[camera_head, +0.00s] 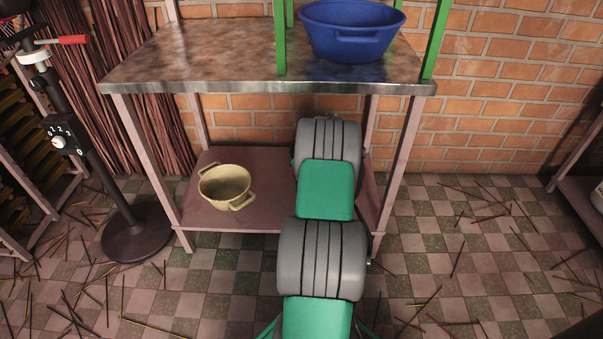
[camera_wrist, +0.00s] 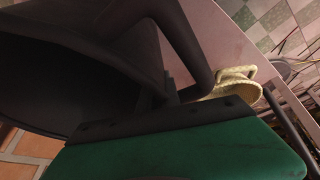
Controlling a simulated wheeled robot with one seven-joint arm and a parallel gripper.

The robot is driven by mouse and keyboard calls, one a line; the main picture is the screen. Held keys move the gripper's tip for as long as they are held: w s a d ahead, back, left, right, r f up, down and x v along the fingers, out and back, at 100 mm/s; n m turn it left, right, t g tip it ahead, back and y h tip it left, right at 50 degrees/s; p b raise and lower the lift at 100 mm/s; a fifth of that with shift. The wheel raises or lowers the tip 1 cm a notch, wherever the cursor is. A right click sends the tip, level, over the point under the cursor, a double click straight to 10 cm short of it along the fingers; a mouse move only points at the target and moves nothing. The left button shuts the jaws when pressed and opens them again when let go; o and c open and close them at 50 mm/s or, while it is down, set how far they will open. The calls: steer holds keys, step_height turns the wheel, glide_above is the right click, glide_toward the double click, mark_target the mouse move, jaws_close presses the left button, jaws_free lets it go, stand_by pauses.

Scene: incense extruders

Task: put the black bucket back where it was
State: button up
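The black bucket (camera_wrist: 60,65) fills the upper left of the wrist view, very close to the camera. Its dark curved handle (camera_wrist: 193,45) shows near the middle top. In the head view the bucket cannot be seen; my arm hides that part of the lower shelf. My gripper (camera_wrist: 155,122) shows in the wrist view as a green body with a dark edge strip, right against the bucket. Its fingertips cannot be made out, so I cannot tell whether it grips the bucket. In the head view my gripper is hidden behind my arm.
A yellowish basket (camera_head: 224,184) stands on the pink lower shelf (camera_head: 262,208); it also shows in the wrist view (camera_wrist: 236,82). A blue tub (camera_head: 352,45) sits on the metal tabletop (camera_head: 200,62) above. A dark pole stand (camera_head: 135,240) is left. Sticks litter the floor.

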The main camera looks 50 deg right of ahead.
steer(key=o, duration=0.3)
steer(key=shift+r, duration=0.1)
steer(key=p+v, duration=0.3)
steer(key=v, duration=0.4)
steer(key=shift+r, duration=0.25)
steer(key=shift+s+a+r, duration=0.1)
steer(key=shift+a, duration=0.05)
